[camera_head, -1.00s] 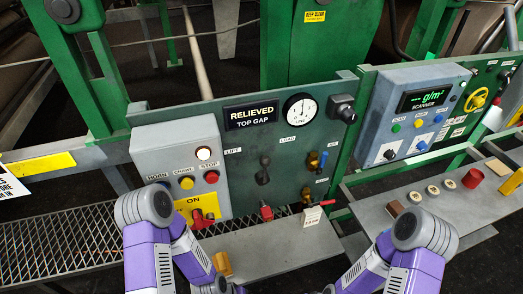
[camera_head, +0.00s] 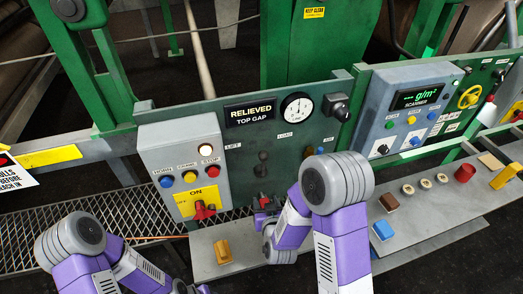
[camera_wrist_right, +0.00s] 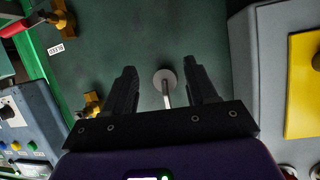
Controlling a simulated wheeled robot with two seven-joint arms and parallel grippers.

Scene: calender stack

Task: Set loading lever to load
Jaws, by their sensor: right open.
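The loading lever (camera_head: 263,164) is a dark lever on the green panel, under the RELIEVED TOP GAP sign (camera_head: 250,112) and between the LIFT and LOAD labels. In the right wrist view its round grey base and pale shaft (camera_wrist_right: 165,82) show between my right fingers. My right gripper (camera_wrist_right: 160,80) is open, one finger on each side of the shaft, with no clear contact. In the head view my right gripper (camera_head: 262,214) is small, dark and partly hidden by my arm, just below the lever. My left arm is at the lower left; its fingers do not show.
A grey button box (camera_head: 150,150) with a yellow ON plate and red switch stands left of the lever. Brass valves (camera_wrist_right: 92,104) are close by in the right wrist view. A grey shelf (camera_head: 440,215) with small items lies at the right.

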